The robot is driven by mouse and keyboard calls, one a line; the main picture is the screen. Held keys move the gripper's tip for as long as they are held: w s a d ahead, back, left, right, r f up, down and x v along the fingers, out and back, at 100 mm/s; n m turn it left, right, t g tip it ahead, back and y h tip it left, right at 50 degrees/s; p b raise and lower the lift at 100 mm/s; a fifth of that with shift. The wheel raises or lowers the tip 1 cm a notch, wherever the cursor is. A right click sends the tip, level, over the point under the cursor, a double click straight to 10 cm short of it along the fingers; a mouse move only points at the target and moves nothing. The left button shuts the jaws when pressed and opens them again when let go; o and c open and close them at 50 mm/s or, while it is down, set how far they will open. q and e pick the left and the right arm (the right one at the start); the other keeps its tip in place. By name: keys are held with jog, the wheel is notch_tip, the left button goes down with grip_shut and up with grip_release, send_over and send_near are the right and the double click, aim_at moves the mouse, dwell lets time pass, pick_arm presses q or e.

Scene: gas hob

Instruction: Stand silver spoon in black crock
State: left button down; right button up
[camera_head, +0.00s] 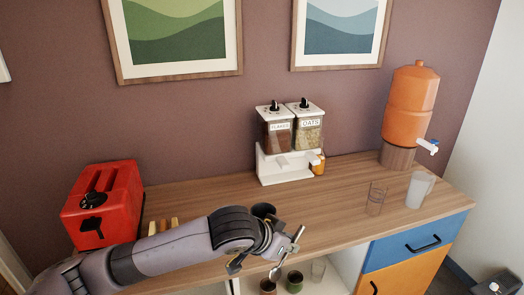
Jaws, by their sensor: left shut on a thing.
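My left gripper (284,243) reaches in from the left over the front edge of the wooden counter. It is shut on a silver spoon (288,252), which hangs tilted with its bowl end down and its handle up to the right. A dark round vessel (263,209), which looks like the black crock, stands on the counter just behind the gripper. The gripper hides its lower part. The spoon is in front and to the right of this vessel, apart from it. My right gripper is out of view.
A red toaster (103,205) stands at left. A cereal dispenser (289,145) and an orange water dispenser (410,105) stand at the back. A clear glass (376,198) and a pale jug (418,190) stand at right. Cups (294,281) sit on the shelf below.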

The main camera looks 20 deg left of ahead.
pick_arm(q)
jog(key=w+a+r+t+h+p, duration=0.4)
jog(key=w+a+r+t+p, duration=0.4)
jog(key=w+a+r, duration=0.45)
notch_tip(320, 180, down, 13)
jog(key=d+b, duration=0.1)
jog(key=b, duration=1)
jog(key=shift+b, duration=0.3)
jog(key=c, duration=1.6)
grip_release()
jog(key=shift+o, duration=0.2)
jog(key=v, duration=1.2)
jog(key=shift+f, duration=0.15)
